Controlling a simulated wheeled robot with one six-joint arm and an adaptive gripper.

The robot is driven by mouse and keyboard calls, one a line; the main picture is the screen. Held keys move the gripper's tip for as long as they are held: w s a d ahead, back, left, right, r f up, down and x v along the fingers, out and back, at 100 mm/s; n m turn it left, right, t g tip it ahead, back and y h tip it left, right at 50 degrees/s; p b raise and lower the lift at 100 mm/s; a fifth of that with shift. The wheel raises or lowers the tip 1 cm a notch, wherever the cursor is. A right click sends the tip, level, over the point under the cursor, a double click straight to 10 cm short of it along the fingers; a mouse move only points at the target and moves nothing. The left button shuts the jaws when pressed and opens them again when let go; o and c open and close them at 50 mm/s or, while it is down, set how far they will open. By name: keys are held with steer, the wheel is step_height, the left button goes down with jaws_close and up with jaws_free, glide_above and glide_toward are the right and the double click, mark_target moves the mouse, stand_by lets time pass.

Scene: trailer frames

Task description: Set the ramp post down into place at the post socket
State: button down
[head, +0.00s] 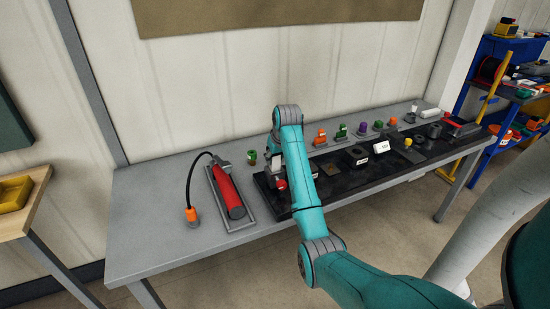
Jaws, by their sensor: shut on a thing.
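My gripper (274,176) is low over the left end of a black board (330,192) on the grey workbench, pointing down. It is partly hidden by my teal arm. It is shut on the ramp post, which is mostly hidden behind the gripper and arm. A small red part (281,185) shows right at the fingertips; I cannot tell whether it belongs to the post or the board. I cannot make out the post socket, nor whether the post touches the board.
A red cylinder (228,192) lies in a grey cradle left of the board, with a black hose to an orange-based fitting (191,214). A green part (252,157) stands close behind my gripper. Several small coloured parts line the bench's back.

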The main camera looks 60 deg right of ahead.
steer(key=shift+c, duration=2.2)
jaws_free()
steer(key=v, duration=0.7)
steer(key=shift+r, duration=0.3)
steer(key=shift+s, duration=0.1)
